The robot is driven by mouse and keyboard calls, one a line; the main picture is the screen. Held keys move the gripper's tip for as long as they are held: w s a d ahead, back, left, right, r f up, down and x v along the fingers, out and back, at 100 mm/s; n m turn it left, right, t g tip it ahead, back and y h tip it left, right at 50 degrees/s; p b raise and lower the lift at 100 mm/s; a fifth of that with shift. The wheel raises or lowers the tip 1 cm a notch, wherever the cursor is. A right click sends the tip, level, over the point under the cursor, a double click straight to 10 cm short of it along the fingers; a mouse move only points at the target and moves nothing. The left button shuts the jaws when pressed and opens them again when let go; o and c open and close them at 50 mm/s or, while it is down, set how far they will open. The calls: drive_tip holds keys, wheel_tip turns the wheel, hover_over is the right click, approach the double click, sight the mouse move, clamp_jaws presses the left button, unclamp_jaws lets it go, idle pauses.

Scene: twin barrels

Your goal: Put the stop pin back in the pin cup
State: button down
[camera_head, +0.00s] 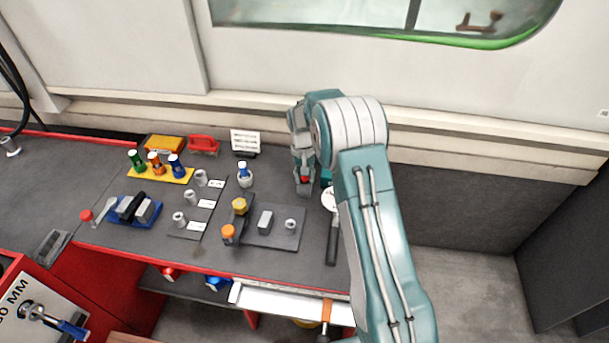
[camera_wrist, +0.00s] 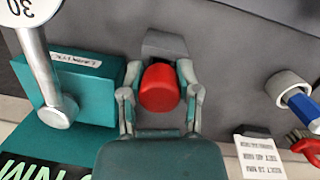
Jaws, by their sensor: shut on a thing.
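My gripper (camera_head: 305,180) points down at the back right of the bench. In the wrist view my gripper (camera_wrist: 160,95) has its fingers closed around a red cylindrical piece (camera_wrist: 160,88), which looks like the stop pin's head. The red piece (camera_head: 305,179) is a small spot between the fingertips in the head view. A grey block-like shape (camera_wrist: 164,44) shows just beyond it; I cannot tell whether they touch. The lower part of the pin is hidden. A light round cup (camera_head: 245,181) holding a blue-topped piece stands left of my gripper; I cannot tell whether it is the pin cup.
A teal box (camera_wrist: 90,82) and a dial gauge (camera_head: 329,201) stand close beside my gripper. A grey plate (camera_head: 288,239) with small parts lies in front. A yellow rack (camera_head: 168,177), a blue tray (camera_head: 120,218) and a white card (camera_head: 246,141) are to the left.

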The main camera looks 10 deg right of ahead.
drive_tip(key=shift+f, duration=0.15)
drive_tip(key=shift+c, duration=1.3)
unclamp_jaws()
wheel_tip(320, 180, up, 12)
drive_tip(key=w, duration=0.2)
drive_tip(key=shift+f, duration=0.15)
